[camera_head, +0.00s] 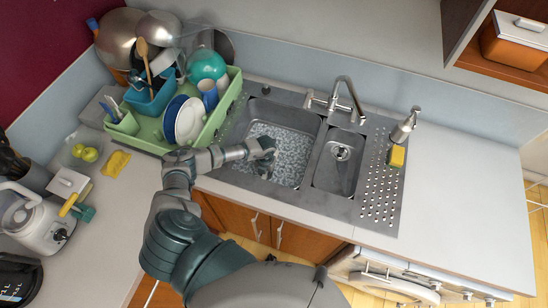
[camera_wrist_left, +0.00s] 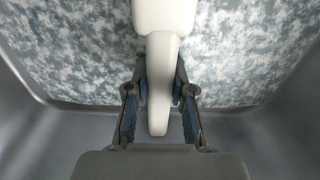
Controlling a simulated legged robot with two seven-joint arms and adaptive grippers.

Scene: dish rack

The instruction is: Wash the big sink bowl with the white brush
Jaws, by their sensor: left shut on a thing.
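The big sink bowl (camera_head: 298,139) is the left, larger basin of the steel sink, and its floor is covered with a mottled white-grey pattern. My left gripper (camera_head: 265,150) reaches into this bowl from the left in the head view. In the left wrist view the left gripper (camera_wrist_left: 160,100) is shut on the handle of the white brush (camera_wrist_left: 165,62). The brush points away from the gripper over the mottled bowl floor (camera_wrist_left: 75,60). Its far end is cut off by the top edge, so contact with the floor cannot be told. My right gripper is not in view.
The small bowl (camera_head: 338,165) lies right of the big one, with the faucet (camera_head: 345,92) behind. A green dish rack (camera_head: 150,137) with plates and cups stands left. A yellow sponge (camera_head: 397,156) and soap dispenser (camera_head: 404,126) stand right. The right counter (camera_head: 470,190) is clear.

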